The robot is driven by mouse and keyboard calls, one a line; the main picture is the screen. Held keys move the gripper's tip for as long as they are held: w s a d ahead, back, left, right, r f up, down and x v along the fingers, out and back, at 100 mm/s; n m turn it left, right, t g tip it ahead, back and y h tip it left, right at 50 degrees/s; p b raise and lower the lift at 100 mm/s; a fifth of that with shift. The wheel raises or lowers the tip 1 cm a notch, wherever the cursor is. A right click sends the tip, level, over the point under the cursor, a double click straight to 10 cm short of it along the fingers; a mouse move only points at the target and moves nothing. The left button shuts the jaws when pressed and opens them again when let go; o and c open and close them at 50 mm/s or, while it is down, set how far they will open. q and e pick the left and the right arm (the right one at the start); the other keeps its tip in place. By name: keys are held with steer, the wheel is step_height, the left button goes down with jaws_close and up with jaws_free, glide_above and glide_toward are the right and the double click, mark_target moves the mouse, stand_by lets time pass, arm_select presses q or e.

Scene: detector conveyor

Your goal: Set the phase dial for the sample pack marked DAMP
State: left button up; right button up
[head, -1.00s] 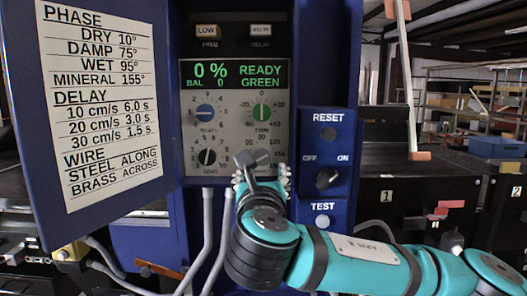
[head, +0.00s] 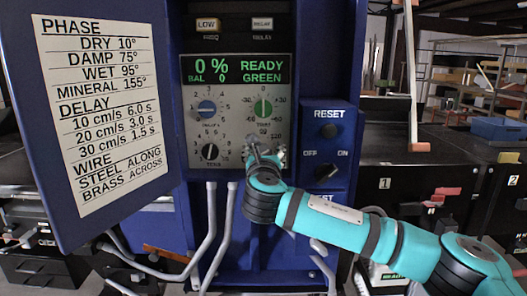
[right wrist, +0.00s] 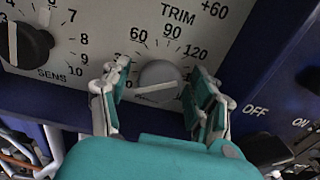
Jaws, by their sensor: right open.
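The phase dial (right wrist: 160,82) is a round grey knob with a pale line across its face. Around it the right wrist view shows 60, 90 and 120. The line slants low on the left; I cannot tell which end is the pointer. My right gripper (head: 264,156) is at the panel's lower right and hides most of this dial in the head view. In the right wrist view its open fingers (right wrist: 162,88) stand either side of the knob, with visible gaps. The chart (head: 103,110) reads DAMP 75° under PHASE. No sample pack marked DAMP is discernible.
The display (head: 236,70) reads 0 %, READY, GREEN. Right of the dial is the OFF/ON switch (head: 326,172) below RESET (head: 328,131). Grey tubes (head: 210,220) hang below.

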steer(key=shift+c, duration=0.2)
steer(key=c, duration=1.2)
steer(key=shift+o, duration=0.2)
steer(key=m+b, duration=0.2)
steer(key=m, duration=0.1)
steer(key=shift+a+f+b, duration=0.1)
steer(key=shift+f+b, duration=0.15)
steer(key=shift+b, duration=0.15)
steer(key=m+b, duration=0.3)
steer(key=m, duration=0.2)
steer(key=shift+a+m, duration=0.1)
steer(key=shift+m, duration=0.2)
steer(key=m+b, duration=0.3)
steer(key=m, duration=0.2)
steer(key=shift+r, duration=0.15)
steer(key=m+b, duration=0.2)
steer(key=m, duration=0.3)
steer(key=shift+r+m, duration=0.15)
steer(key=shift+m, duration=0.15)
